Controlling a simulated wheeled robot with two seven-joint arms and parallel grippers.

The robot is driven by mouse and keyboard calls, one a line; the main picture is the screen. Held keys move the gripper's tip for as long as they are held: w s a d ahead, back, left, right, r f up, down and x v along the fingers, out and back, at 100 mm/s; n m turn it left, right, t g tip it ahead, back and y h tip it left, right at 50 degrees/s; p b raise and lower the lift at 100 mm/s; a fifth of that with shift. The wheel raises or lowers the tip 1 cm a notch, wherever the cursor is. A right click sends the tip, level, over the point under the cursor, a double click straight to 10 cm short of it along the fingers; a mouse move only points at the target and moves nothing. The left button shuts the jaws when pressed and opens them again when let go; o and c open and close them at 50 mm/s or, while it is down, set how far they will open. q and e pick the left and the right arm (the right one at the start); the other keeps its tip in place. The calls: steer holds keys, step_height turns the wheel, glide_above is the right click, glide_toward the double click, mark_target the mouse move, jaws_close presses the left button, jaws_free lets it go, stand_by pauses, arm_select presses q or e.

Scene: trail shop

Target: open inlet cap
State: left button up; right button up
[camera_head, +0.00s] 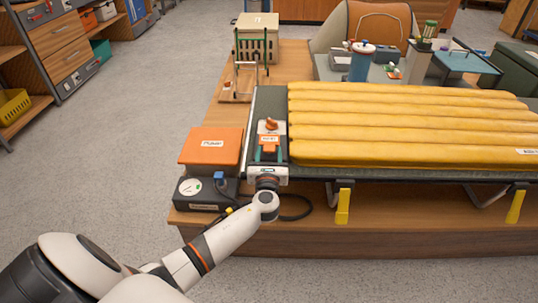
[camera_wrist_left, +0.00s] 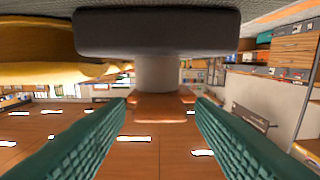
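The yellow ribbed sleeping pad (camera_head: 410,122) lies flat on a dark green cot. At its left end is a dark valve block (camera_wrist_left: 157,32) with a grey stem (camera_wrist_left: 157,73) and an orange inlet cap (camera_wrist_left: 160,107). In the head view the orange cap (camera_head: 271,124) shows just beyond my left gripper (camera_head: 268,150). The gripper's teal fingers are apart, and in the wrist view (camera_wrist_left: 163,100) their tips stand on either side of the cap. I cannot tell whether they touch it. The wrist view looks upside down. My right gripper is not in view.
An orange box (camera_head: 211,146) and a dark pump-like unit (camera_head: 205,193) with a dial sit left of the cot. A wire stand (camera_head: 237,84) and a beige box (camera_head: 257,38) stand behind. Yellow straps (camera_head: 343,205) hang at the front. The floor at left is clear.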

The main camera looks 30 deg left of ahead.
arm_select(q)
steer(key=c, duration=0.7)
steer(key=shift+c, duration=0.2)
